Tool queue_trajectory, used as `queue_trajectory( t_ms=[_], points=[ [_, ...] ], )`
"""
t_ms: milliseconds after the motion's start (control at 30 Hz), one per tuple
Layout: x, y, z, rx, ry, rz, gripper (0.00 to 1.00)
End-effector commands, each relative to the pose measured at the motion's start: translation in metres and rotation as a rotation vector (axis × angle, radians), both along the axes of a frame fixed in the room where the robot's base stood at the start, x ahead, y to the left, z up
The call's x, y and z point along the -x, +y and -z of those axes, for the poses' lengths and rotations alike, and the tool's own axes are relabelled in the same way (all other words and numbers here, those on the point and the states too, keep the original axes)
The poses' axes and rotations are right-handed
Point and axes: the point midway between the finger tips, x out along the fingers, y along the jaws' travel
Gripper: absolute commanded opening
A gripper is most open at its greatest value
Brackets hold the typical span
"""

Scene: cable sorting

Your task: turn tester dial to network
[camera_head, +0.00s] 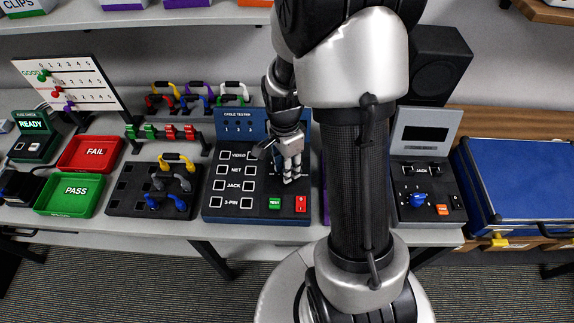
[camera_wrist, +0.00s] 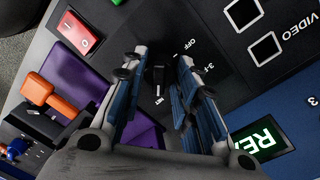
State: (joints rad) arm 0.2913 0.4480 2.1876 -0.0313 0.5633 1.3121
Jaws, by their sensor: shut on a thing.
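The cable tester (camera_head: 262,208) stands on the bench in the head view, a black box with a blue back panel and rows of sockets marked VIDEO, NET, JACK and 3-PIN. My gripper (camera_head: 290,172) reaches down over its right part and hides the dial there. In the wrist view the black dial knob (camera_wrist: 158,76) is between the two fingers of my gripper (camera_wrist: 160,66), which are shut on it. Printed labels OFF, a partly hidden 3-P and NET surround the knob. I cannot tell which label the knob points to.
A red rocker switch (camera_head: 300,203) and a green button (camera_head: 274,202) sit at the tester's front. A lit green screen (camera_wrist: 262,140) shows beside the fingers. Another device with a blue knob (camera_head: 420,199) stands right. Red (camera_head: 112,166) and green (camera_head: 98,204) trays stand left.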

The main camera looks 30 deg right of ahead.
Motion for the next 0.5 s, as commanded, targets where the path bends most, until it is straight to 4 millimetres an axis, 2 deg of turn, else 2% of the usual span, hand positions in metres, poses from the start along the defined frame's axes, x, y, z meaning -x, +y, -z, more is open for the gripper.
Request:
queue_trajectory(
  t_ms=[167,200,500],
  points=[
    [-0.0007,-0.0004,-0.0004,0.001,-0.002,-0.001,0.04],
    [-0.0007,-0.0004,-0.0004,0.001,-0.002,-0.001,0.30],
    [-0.0003,-0.0002,-0.0002,0.000,-0.001,-0.001,0.49]
  ],
)
